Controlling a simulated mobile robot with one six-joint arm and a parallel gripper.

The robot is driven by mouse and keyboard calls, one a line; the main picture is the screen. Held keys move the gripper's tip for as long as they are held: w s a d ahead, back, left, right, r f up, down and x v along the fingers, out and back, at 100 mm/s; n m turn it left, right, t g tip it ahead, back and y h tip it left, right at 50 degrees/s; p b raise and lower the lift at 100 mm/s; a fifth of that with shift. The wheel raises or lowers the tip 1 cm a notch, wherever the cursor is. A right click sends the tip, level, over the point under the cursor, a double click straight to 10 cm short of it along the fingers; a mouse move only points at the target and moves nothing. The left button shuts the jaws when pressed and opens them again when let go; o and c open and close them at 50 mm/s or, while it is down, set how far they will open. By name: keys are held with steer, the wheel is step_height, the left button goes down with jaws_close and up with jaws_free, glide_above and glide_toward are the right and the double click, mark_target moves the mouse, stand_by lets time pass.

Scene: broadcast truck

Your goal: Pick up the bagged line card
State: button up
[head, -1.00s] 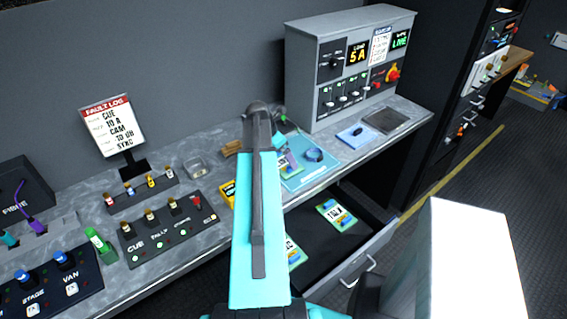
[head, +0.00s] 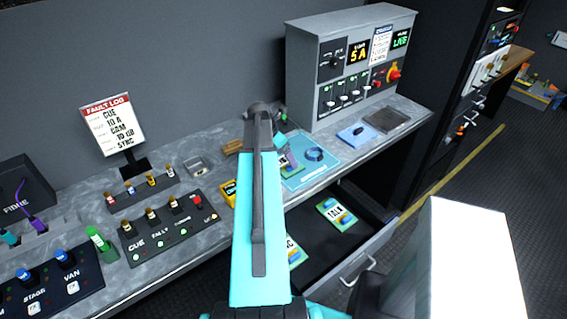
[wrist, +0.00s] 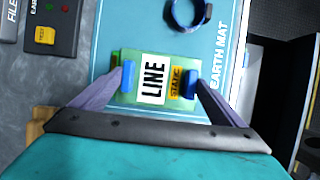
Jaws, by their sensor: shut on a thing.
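The bagged line card (wrist: 153,80) is a greenish bagged card with a white LINE label and an orange STATIC sticker. It is at or just over the blue earth mat (wrist: 222,75); I cannot tell if it touches the mat. My gripper (wrist: 160,82) is shut on the card, with a blue fingertip at each of its two sides. In the head view, the card (head: 287,163) shows only in part beside my arm, which hides the fingers.
A blue wrist strap (head: 314,154) lies on the mat just beyond the card. An open drawer (head: 365,262) below the bench holds other bagged cards, one marked 10A (head: 337,212). A grey rack unit (head: 345,70) stands behind. A button panel (head: 165,232) lies to the left.

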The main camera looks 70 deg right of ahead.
mark_target(283, 163)
steer(key=shift+r, duration=0.2)
steer(key=shift+r+b, duration=1.05)
steer(key=shift+r, duration=0.55)
steer(key=s+a+b, duration=0.1)
steer(key=s+b, duration=0.1)
steer(key=s, duration=0.6)
steer(key=s+a+r+b, duration=0.1)
steer(key=s+a+b, duration=0.1)
steer(key=s, duration=0.5)
steer(key=shift+s+r, duration=0.25)
steer(key=shift+s, duration=0.1)
steer(key=shift+a, duration=0.1)
